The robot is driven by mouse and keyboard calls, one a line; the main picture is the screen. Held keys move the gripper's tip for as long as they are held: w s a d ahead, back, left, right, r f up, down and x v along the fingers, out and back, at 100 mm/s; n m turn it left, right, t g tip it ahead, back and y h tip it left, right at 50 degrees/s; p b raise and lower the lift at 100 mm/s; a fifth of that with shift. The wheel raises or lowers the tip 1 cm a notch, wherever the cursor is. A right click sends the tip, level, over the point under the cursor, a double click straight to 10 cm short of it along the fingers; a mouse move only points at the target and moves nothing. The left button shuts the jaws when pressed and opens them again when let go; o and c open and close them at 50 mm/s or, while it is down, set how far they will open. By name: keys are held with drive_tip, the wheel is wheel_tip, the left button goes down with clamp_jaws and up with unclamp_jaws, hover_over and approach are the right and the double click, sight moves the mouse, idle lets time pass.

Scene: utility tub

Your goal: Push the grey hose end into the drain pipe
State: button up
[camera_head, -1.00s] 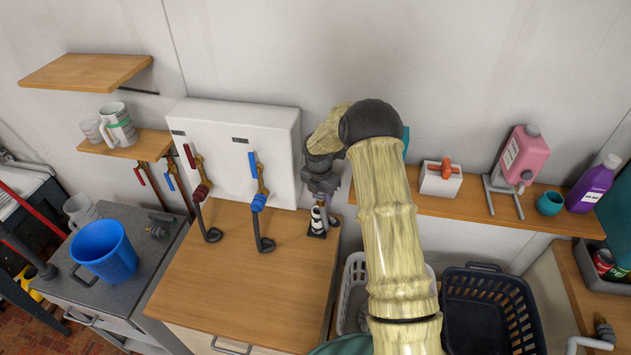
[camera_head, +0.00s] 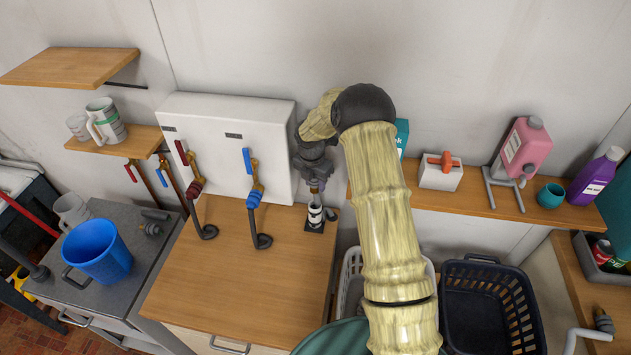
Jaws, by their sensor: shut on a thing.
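My gripper (camera_head: 314,185) hangs over the back right of the wooden counter, pointing down. It is shut on the grey hose end, which is mostly hidden by the fingers and small in this view. Directly below stands a short black-and-white banded drain pipe (camera_head: 315,217) on a dark square base. A narrow grey piece shows between the fingers and the pipe's top; I cannot tell whether it is inside the pipe mouth or just above it. A grey curved piece shows beside the pipe on its right.
A white panel with a red-handled valve (camera_head: 190,168) and a blue-handled valve (camera_head: 252,175) stands left of my gripper. Dark bent pipes reach the counter (camera_head: 225,290) below them. Baskets (camera_head: 490,310) sit lower right. A wall shelf (camera_head: 480,199) with bottles is at right.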

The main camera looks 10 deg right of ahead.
sight(315, 192)
drive_tip(key=shift+f+b, duration=1.7)
drive_tip(key=shift+f, duration=0.8)
drive_tip(key=shift+w+f+b, duration=0.15)
drive_tip(key=shift+f+b, duration=0.15)
drive_tip(key=shift+f, duration=0.2)
drive_tip(key=shift+s, duration=0.2)
drive_tip(key=shift+w+d+f, duration=0.1)
drive_tip(key=shift+f, duration=0.05)
drive_tip(key=shift+f+b, duration=0.5)
drive_tip(key=shift+f, duration=0.45)
idle(0.5)
drive_tip(key=shift+r, duration=0.1)
